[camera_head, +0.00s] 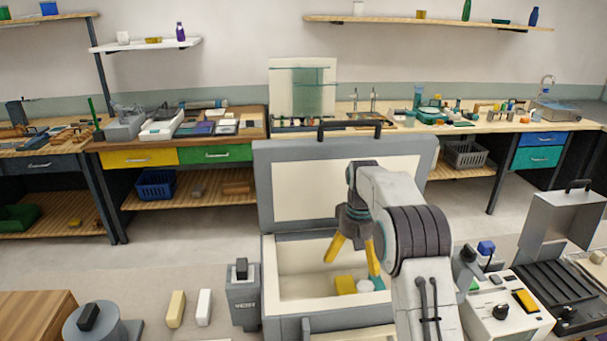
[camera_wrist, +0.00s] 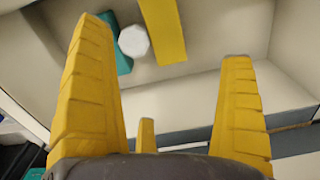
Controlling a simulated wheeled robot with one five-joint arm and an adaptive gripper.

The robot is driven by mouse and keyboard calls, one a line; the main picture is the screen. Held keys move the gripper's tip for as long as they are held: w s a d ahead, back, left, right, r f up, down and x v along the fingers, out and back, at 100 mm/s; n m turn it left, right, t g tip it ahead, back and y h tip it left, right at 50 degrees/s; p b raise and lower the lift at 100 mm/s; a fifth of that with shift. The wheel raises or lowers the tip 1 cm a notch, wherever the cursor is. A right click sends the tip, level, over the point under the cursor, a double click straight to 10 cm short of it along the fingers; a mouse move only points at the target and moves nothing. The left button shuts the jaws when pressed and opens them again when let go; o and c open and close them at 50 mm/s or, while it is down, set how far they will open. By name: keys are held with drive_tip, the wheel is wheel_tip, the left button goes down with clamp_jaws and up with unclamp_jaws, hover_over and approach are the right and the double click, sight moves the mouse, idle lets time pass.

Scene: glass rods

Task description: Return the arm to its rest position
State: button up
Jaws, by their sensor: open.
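My gripper (camera_head: 354,258) is at the end of my raised arm, in front of and over an open grey case with a cream inside (camera_head: 290,268). Its yellow fingers are spread and hold nothing; they also show apart in the wrist view (camera_wrist: 170,85). Below it in the case lie a yellow block (camera_head: 345,285), a pale white piece (camera_head: 364,286) and a teal piece. In the wrist view the yellow block (camera_wrist: 163,30), the white piece (camera_wrist: 134,41) and the teal piece (camera_wrist: 118,50) lie against the case's inner wall, apart from the fingers.
The case lid (camera_head: 262,190) stands open behind my gripper. A grey post-like device (camera_head: 243,300) stands left of the case, with a cream block (camera_head: 176,309) and a white block (camera_head: 204,307) beyond it. A white device (camera_head: 510,318) and a black ribbed unit (camera_head: 560,295) stand at right.

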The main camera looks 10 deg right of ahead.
drive_tip(key=s+a+r+t, duration=0.2)
drive_tip(key=s+r, duration=1.1)
drive_tip(key=s, duration=0.3)
drive_tip(key=s+f+t, duration=0.2)
drive_tip(key=s, duration=1.7)
drive_tip(key=shift+s+a+f+t, duration=0.15)
drive_tip(key=shift+a+f+t, duration=0.15)
drive_tip(key=shift+a, duration=0.15)
drive_tip(key=shift+r, duration=0.1)
